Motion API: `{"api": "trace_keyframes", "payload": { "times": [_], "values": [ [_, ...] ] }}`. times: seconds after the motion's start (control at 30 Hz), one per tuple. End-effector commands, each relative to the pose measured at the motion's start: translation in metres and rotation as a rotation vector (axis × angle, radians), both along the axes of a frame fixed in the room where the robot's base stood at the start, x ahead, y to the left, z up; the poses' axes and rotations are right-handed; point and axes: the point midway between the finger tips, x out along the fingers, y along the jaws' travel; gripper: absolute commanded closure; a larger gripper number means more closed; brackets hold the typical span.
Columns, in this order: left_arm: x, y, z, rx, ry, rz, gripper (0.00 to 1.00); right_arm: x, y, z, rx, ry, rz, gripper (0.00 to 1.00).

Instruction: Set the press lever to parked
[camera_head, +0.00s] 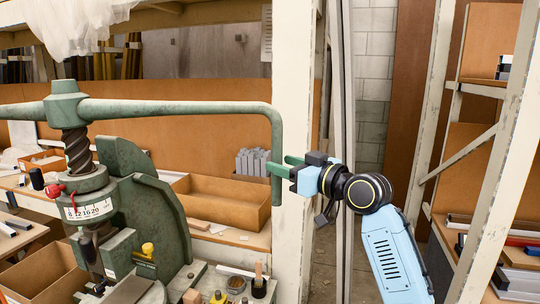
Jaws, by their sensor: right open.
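The green fly press (140,190) stands at the left, with a dark screw under its hub. Its press lever (190,107) is a long green bar running right from the hub and bending down into a vertical handle (277,140). My right gripper (283,166) is open at the lower part of this handle, its fingers pointing left. The fingers overlap the handle in the picture; I cannot tell whether they touch it or straddle it. My left gripper is not in view.
A cream post (294,70) rises close behind the handle. An open cardboard box (226,204) sits on a shelf behind the press. Small pots and tools, including a yellow-topped item (147,249), stand near the press base. Shelving (500,150) stands at the right.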

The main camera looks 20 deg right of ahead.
Motion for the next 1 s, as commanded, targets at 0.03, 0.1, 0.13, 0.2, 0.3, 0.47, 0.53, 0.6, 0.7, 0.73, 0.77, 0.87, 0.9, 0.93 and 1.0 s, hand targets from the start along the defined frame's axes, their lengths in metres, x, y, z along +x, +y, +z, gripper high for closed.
{"api": "trace_keyframes", "payload": {
  "times": [0.03, 0.1, 0.13, 0.2, 0.3, 0.47, 0.53, 0.6, 0.7, 0.73, 0.77, 0.87, 0.9, 0.93, 1.0],
  "values": [
    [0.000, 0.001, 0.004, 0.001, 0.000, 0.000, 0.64, 0.009, 0.005, 0.002, 0.005, 0.001, 0.001, 0.54],
    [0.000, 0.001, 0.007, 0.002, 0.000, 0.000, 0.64, 0.020, 0.011, 0.002, 0.004, 0.003, 0.002, 0.54],
    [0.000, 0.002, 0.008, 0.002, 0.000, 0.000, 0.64, 0.024, 0.013, 0.002, 0.003, 0.001, 0.002, 0.54],
    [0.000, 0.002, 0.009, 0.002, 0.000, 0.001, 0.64, 0.032, 0.016, 0.001, 0.003, 0.001, 0.000, 0.54],
    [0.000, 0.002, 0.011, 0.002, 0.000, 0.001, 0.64, 0.039, 0.020, 0.000, 0.002, 0.001, 0.000, 0.54],
    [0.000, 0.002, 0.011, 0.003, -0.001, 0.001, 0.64, 0.045, 0.023, 0.000, 0.001, 0.000, -0.001, 0.54],
    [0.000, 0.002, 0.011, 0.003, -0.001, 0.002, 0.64, 0.045, 0.023, -0.001, 0.000, 0.000, -0.001, 0.54],
    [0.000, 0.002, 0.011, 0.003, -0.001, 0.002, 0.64, 0.045, 0.023, -0.001, 0.000, 0.001, -0.001, 0.54],
    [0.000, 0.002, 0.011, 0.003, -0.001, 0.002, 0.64, 0.045, 0.023, -0.001, 0.000, 0.000, -0.001, 0.54],
    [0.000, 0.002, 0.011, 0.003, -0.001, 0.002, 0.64, 0.045, 0.023, -0.001, 0.000, 0.000, -0.001, 0.57],
    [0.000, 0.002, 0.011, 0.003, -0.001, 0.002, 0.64, 0.045, 0.023, -0.001, 0.001, 0.000, -0.001, 0.61],
    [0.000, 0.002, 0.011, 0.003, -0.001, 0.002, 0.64, 0.045, 0.023, -0.001, 0.001, 0.000, -0.001, 0.74],
    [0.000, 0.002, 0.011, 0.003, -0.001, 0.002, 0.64, 0.045, 0.023, -0.001, 0.001, 0.000, -0.001, 0.79],
    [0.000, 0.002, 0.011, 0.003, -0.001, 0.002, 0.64, 0.045, 0.023, -0.001, 0.001, 0.000, -0.001, 0.83],
    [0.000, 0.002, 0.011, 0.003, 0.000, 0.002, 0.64, 0.045, 0.023, -0.001, 0.001, 0.000, -0.001, 0.92]
  ]
}}
